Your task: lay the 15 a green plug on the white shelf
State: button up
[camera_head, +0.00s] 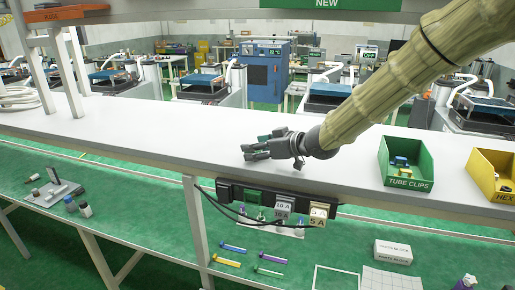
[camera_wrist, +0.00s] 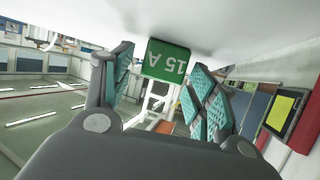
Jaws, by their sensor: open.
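The green plug, marked 15 A, shows in the wrist view (camera_wrist: 166,60) between my spread fingers, its lettering upside down. It meets the white surface at the top of that picture and appears to rest on the white shelf (camera_head: 130,128). A gap shows between it and the left finger; I cannot tell whether the right finger touches it.
Below the shelf edge a black power strip (camera_head: 233,193) holds a grey 10 A plug (camera_head: 283,207) and a beige 5 A plug (camera_head: 318,214). A green tube clips bin (camera_head: 407,184) and a yellow bin (camera_head: 505,190) stand right on the shelf. The shelf's left part is largely clear.

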jog(key=shift+r, duration=0.2)
jog(key=shift+d, duration=0.2)
jog(key=b+v, duration=0.2)
jog(key=v, duration=0.9)
jog(key=shift+s+d+r, duration=0.1)
jog(key=shift+s+r, duration=0.1)
jog(key=shift+s, duration=0.05)
